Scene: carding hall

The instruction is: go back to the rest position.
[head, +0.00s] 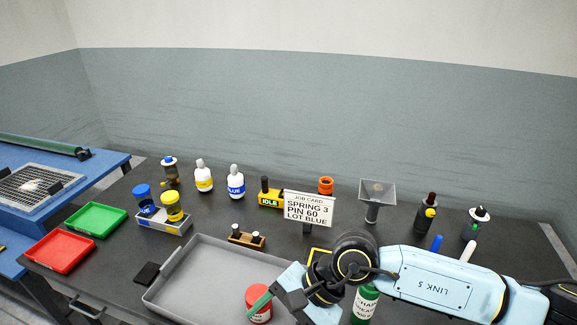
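My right arm reaches in from the right, and its gripper (272,300) is low in the middle of the head view, over the right part of the grey tray (190,268). A red-topped jar (258,296) is right at the gripper, with a green finger-like part crossing in front of it. Whether the gripper grips the jar or only overlaps it in the picture, I cannot tell. My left gripper is not in view.
A job card (308,207) reads spring 3, pin 60, lot blue. Bottles, including a blue-labelled one (236,184), and a funnel (377,195) stand behind. Red (60,251) and green (96,219) trays lie left.

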